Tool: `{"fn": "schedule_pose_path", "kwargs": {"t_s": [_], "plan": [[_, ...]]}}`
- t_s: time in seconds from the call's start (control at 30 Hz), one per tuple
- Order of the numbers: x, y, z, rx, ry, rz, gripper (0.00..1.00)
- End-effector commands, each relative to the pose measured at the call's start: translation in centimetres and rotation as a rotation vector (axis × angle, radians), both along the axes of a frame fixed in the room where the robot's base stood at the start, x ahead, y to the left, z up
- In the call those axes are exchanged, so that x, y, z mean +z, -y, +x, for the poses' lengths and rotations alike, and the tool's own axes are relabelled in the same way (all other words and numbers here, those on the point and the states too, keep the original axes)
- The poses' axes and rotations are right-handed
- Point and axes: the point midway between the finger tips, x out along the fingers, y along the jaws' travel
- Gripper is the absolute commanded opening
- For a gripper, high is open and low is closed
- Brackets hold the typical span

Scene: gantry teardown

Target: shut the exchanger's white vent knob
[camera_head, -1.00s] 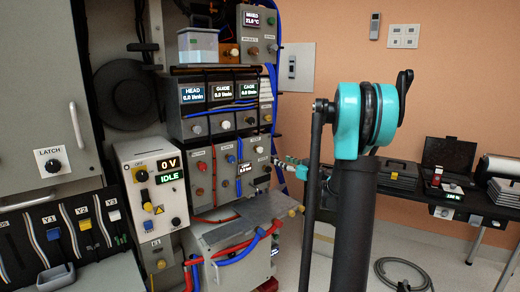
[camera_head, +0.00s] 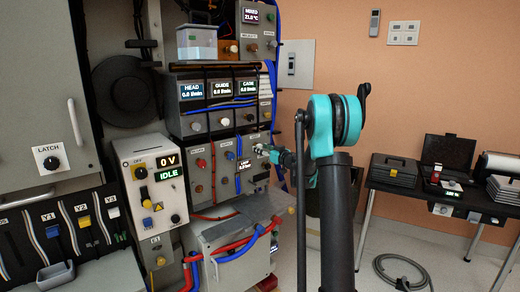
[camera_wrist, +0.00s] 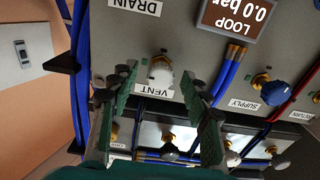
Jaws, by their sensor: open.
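The white vent knob (camera_wrist: 161,76) sits on a brass stem on the exchanger's grey panel (camera_wrist: 120,45), above the VENT label in the wrist view, where lettering is upside down. My gripper (camera_wrist: 158,108) is open. Its two green-padded fingers stand on either side of the knob in that view, with a gap to each; I cannot tell how deep they reach. In the head view my gripper (camera_head: 272,152) is at the panel's right side, and the vent knob is hard to make out behind it.
A blue supply knob (camera_wrist: 275,93) and a red return knob (camera_wrist: 317,97) sit to the right in the wrist view. Blue hoses (camera_wrist: 222,82) run close beside the right finger. The loop display (camera_wrist: 236,14) reads 0.0 bar. A lower row of knobs (camera_wrist: 168,138) lies behind the fingers.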

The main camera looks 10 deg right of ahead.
Motion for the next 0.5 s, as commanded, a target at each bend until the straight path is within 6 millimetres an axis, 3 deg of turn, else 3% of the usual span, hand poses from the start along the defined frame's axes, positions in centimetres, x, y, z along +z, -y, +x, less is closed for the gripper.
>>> {"fn": "schedule_pose_path", "kwargs": {"t_s": [0.2,0.5], "plan": [[-0.03,-0.84,1.33,0.001,0.000,0.000,0.48],[-0.01,-0.88,1.44,0.001,0.000,0.000,0.46]]}}
